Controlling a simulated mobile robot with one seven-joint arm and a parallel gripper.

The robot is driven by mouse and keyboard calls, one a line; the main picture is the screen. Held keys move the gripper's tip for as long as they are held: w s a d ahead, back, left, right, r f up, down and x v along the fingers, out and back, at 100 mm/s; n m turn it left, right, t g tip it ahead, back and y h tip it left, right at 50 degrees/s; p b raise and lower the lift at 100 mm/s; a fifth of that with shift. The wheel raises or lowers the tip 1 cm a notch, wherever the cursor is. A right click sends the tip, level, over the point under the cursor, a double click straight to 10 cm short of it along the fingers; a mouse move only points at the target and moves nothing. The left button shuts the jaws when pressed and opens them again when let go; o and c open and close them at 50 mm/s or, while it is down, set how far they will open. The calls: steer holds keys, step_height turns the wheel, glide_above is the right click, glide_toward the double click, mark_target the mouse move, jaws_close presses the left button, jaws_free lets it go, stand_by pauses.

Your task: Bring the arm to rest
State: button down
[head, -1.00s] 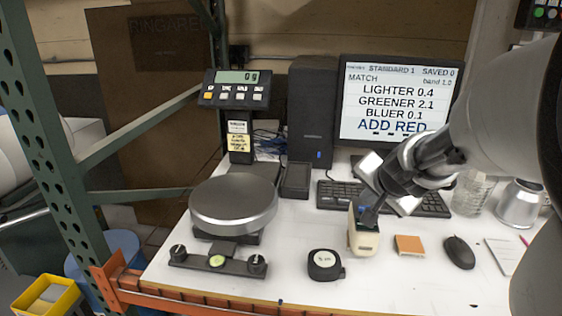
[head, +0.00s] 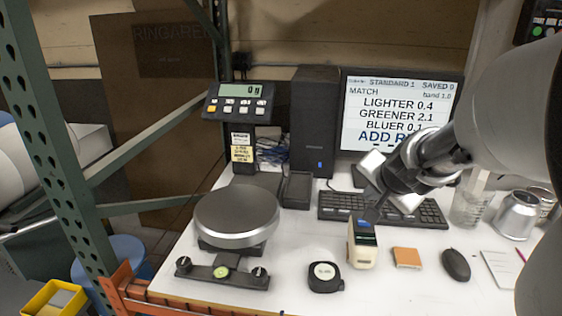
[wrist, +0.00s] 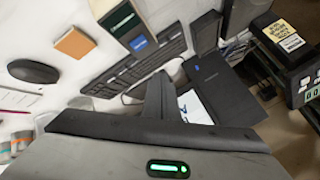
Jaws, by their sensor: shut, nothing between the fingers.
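My gripper (head: 372,214) is in the right half of the head view, its fingers together and pointing down, with nothing held. The fingertips overlap the top of a cream handheld device (head: 362,252) with a dark screen; I cannot tell whether they touch it. In the wrist view my gripper's dark fingers (wrist: 160,92) show close together, and the device (wrist: 121,20) lies beyond them near the top. My arm comes in from the right edge of the head view and covers part of the monitor.
The desk holds a scale (head: 237,212), tape measure (head: 325,277), orange pad (head: 407,257), mouse (head: 456,265), keyboard (head: 340,207), glass jar (head: 467,208) and metal can (head: 515,214). The monitor (head: 395,105) stands behind. A green rack post (head: 60,150) rises at the left.

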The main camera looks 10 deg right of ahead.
steer(key=s+a+r+n+y+p, duration=0.2)
steer(key=s+a+r+n+p, duration=0.15)
steer(key=a+r, duration=0.3)
steer(key=s+a+r+n+g+p, duration=0.1)
steer(key=s+a+r+n+p, duration=0.2)
steer(key=s, duration=0.6)
steer(key=s+a+r+n+g+p, duration=0.2)
steer(key=s+a+r+n+p, duration=0.1)
steer(key=s, duration=0.6)
steer(key=shift+s+a+r+n+p, duration=0.15)
steer(key=shift+a+r+n+p, duration=0.2)
steer(key=shift+a+n, duration=0.45)
steer(key=c, duration=2.5)
jaws_free()
